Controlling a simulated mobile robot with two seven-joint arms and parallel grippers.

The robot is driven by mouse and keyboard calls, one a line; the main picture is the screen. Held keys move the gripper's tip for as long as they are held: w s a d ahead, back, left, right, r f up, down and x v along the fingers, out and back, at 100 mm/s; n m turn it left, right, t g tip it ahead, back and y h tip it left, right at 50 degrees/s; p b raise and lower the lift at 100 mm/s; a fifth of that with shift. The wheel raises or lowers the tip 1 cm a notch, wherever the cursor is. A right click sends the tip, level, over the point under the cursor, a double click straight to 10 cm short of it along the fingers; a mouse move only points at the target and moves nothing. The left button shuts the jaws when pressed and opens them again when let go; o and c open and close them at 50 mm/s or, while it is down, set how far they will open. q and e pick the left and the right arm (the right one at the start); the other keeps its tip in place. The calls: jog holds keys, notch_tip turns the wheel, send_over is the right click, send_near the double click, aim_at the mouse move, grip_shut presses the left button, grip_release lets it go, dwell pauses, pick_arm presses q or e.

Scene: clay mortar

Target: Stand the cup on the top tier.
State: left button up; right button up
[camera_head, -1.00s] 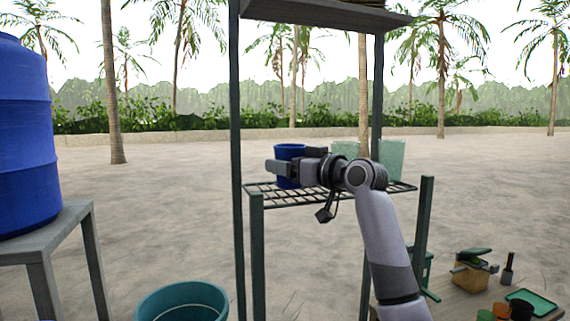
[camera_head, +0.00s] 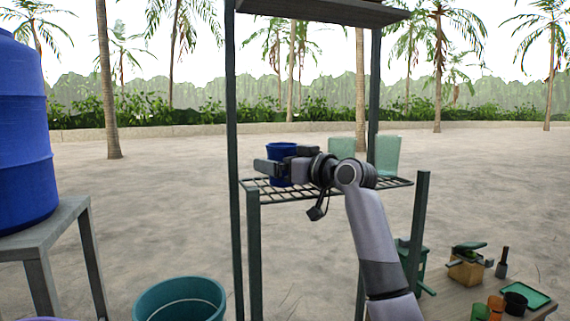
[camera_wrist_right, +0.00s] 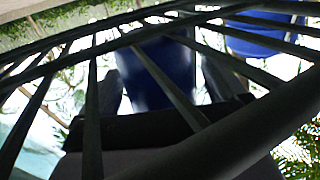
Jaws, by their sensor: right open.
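The blue cup (camera_head: 282,150) stands on the wire tier (camera_head: 345,188) of the dark rack, near its left side. In the right wrist view the cup (camera_wrist_right: 160,75) shows between the two fingers (camera_wrist_right: 160,90), behind dark bars that cross the picture. The solid top tier (camera_head: 320,12) is above, at the upper edge of the head view. My left gripper is not in view.
Two pale green cups (camera_head: 341,148) (camera_head: 387,155) stand farther right on the wire tier. Dark rack posts (camera_head: 234,150) rise beside the arm. A blue barrel (camera_head: 22,140) is on a stand at left, a teal bucket (camera_head: 180,300) below. Small items lie on a low table (camera_head: 455,300).

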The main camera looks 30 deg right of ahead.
jog(key=shift+r, duration=0.2)
jog(key=shift+s, duration=0.35)
jog(key=s+d+b, duration=0.2)
jog(key=s, duration=0.9)
